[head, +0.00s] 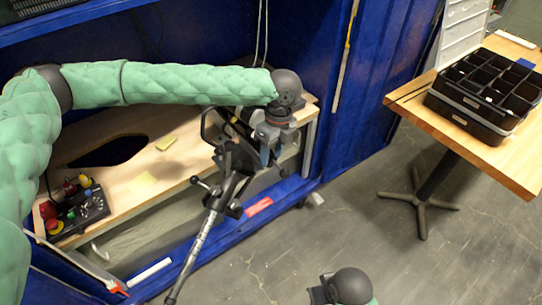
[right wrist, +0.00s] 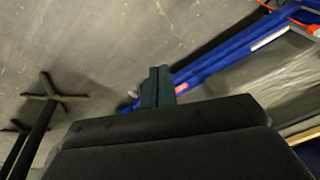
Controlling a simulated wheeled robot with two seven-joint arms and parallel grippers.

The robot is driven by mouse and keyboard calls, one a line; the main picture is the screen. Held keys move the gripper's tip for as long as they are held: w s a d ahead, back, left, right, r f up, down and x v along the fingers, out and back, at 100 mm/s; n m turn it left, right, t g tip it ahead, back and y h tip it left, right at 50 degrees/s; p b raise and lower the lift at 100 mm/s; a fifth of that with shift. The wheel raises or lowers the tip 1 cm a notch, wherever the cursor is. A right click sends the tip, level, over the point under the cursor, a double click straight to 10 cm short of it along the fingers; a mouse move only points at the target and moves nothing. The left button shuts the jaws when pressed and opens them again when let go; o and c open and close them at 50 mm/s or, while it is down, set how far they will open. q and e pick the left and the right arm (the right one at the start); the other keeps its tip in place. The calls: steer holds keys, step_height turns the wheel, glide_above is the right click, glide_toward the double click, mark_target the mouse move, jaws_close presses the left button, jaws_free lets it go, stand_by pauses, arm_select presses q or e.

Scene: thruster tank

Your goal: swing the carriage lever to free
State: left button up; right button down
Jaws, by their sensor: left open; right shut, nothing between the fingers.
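A black carriage (head: 232,172) sits at the upper end of a slanted grey rod (head: 200,238) in the head view. A short lever with a dark knob (head: 197,181) sticks out to its left; I cannot tell whether this is the carriage lever or how it is set. My left gripper (head: 268,153) points down just right of the carriage, with its blue-grey fingers open. Whether a finger touches the carriage is unclear. In the right wrist view my right gripper (right wrist: 158,84) is shut and empty, over the floor, away from the carriage.
A wooden bench (head: 125,182) in a blue frame stands behind, with a black control box (head: 85,212) carrying coloured buttons. At right, a wooden table (head: 450,125) holds black compartment trays (head: 485,98). The grey floor (head: 350,220) between is mostly clear.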

arm_select(q)
steer(key=shift+a+f, duration=0.1)
steer(key=shift+f, duration=0.4)
steer(key=shift+s+a+f, duration=0.1)
steer(key=shift+s+f, duration=0.15)
steer(key=shift+f, duration=0.45)
arm_select(e)
steer(key=shift+w+r, duration=0.25)
steer(key=shift+r, duration=0.65)
arm_select(q)
steer(key=shift+c, duration=0.3)
arm_select(e)
steer(key=shift+f, duration=0.2)
